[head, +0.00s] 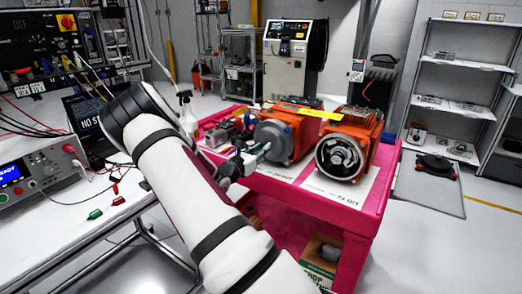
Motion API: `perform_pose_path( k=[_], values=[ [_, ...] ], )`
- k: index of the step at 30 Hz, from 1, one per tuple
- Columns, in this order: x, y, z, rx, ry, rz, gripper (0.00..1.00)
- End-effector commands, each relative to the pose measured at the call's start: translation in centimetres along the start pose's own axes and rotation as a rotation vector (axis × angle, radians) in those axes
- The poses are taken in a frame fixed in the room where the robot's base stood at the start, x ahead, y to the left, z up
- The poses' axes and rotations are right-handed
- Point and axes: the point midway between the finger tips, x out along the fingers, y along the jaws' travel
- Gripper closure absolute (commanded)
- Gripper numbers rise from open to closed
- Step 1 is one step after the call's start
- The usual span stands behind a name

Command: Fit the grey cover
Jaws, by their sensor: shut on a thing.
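Two orange servo motors stand on the pink cart. The left motor (303,138) has a round grey cover (272,136) at its near end; whether the cover is seated or just in front of it I cannot tell. The right motor (361,128) shows an open round end with a dark ring and pale metal parts inside. My gripper (262,150) is at the left side of the grey cover and appears shut on its edge. My arm hides part of the gripper, and the fingertips are small in this view.
The pink cart (330,217) has white printed sheets under the motors and small parts and a spray bottle (187,112) at its left. A workbench (60,235) with instruments is at left. Shelves (465,66) stand at right.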

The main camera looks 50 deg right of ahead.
Motion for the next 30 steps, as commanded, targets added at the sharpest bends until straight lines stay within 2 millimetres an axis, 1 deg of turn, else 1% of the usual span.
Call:
perform_pose_path(
  k=[5, 6, 9, 15, 17, 30],
  values=[
    [0.06, -0.03, 0.08, 0.001, -0.002, -0.001, 1.0],
    [0.06, -0.03, 0.08, 0.001, -0.002, -0.001, 0.7],
    [0.06, -0.03, 0.08, 0.001, -0.002, -0.001, 0.51],
    [0.04, -0.02, 0.04, 0.0, -0.001, -0.001, 0.51],
    [0.01, -0.01, -0.07, 0.0, 0.002, 0.0, 0.55],
    [-0.3, 0.01, 0.02, 0.0, 0.0, 0.0, 0.55]
  ],
)
